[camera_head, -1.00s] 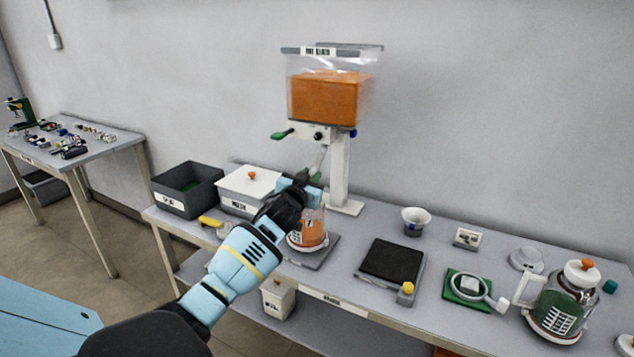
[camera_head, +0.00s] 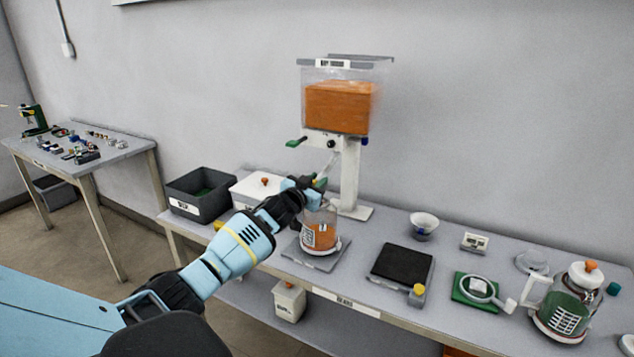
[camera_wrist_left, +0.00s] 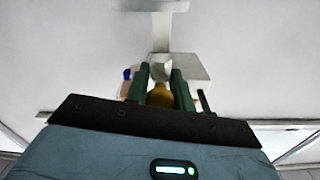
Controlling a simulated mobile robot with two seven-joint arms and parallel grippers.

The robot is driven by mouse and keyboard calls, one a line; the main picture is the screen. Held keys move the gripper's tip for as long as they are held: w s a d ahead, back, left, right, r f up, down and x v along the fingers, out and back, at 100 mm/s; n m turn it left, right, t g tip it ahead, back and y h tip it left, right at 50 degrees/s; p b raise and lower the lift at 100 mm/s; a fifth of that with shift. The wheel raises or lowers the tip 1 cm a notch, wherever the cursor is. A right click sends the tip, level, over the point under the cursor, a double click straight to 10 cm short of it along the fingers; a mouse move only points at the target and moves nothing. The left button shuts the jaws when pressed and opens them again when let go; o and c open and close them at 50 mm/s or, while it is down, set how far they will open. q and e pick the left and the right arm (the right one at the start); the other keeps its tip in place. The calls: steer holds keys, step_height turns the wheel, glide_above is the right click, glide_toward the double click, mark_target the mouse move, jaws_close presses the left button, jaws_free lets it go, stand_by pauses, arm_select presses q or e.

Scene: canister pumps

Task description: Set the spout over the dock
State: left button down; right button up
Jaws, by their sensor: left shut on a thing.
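The dispenser (camera_head: 341,108) stands at the back of the bench with orange contents in its clear hopper. A pale spout tube (camera_head: 329,166) slants down from it. My left gripper (camera_head: 317,184) is at the tube's lower end, above the jar. In the left wrist view its green fingers (camera_wrist_left: 160,92) are shut on a small yellowish piece (camera_wrist_left: 160,96); I cannot tell whether it belongs to the spout. A clear jar with orange contents (camera_head: 321,236) stands upright on a grey pad (camera_head: 313,261) below. I cannot tell which part is the dock. My right gripper is not in view.
A dark bin (camera_head: 183,203) and a white lidded box (camera_head: 247,191) are at the left. A black scale (camera_head: 401,267), a small bowl (camera_head: 424,224), a green mat (camera_head: 464,292) and a jar with green contents (camera_head: 566,303) are to the right. A green lever (camera_head: 296,142) sticks out from the dispenser.

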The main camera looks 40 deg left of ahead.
arm_select(q)
steer(key=shift+a, duration=0.2)
steer(key=c, duration=1.2)
jaws_free()
steer(key=shift+s+a, duration=0.1)
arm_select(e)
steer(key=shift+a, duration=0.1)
arm_select(q)
steer(key=shift+s+d, duration=0.3)
steer(key=shift+s, duration=0.2)
steer(key=p+v, duration=0.1)
steer(key=v, duration=0.5)
steer(key=shift+s, duration=0.4)
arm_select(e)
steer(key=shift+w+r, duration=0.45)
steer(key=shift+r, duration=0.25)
arm_select(q)
steer(key=shift+f, duration=0.1)
